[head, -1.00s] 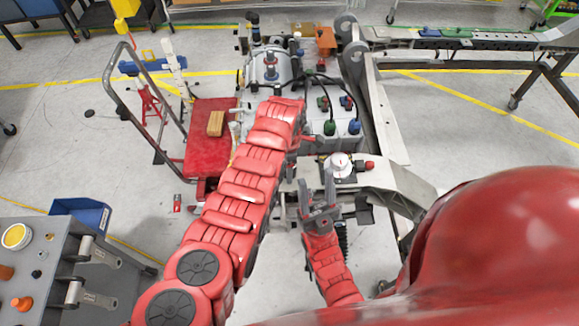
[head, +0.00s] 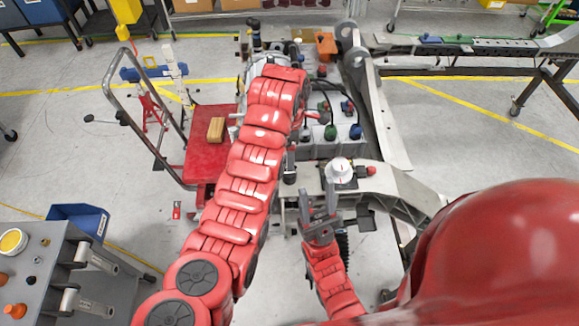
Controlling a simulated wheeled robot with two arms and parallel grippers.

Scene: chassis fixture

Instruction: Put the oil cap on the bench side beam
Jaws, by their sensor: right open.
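I cannot single out the oil cap with certainty. Several small caps stand on the engine and chassis, among them a green cap (head: 330,132) and a blue cap (head: 356,131). A white round cap (head: 339,168) sits on the near cross part of the frame. The grey side beam (head: 385,120) of the chassis runs along the right of the engine. My right gripper (head: 318,200) is open and empty, fingers up, just below the white cap. My left arm reaches over the engine's left side; its gripper (head: 291,158) is mostly hidden, with a dark small piece below it.
A red cart (head: 212,150) with a wooden block (head: 216,130) stands left of the engine. A grey bench (head: 60,275) with a yellow round cap (head: 13,241) and orange knobs is at lower left. A blue bin (head: 82,220) stands behind it.

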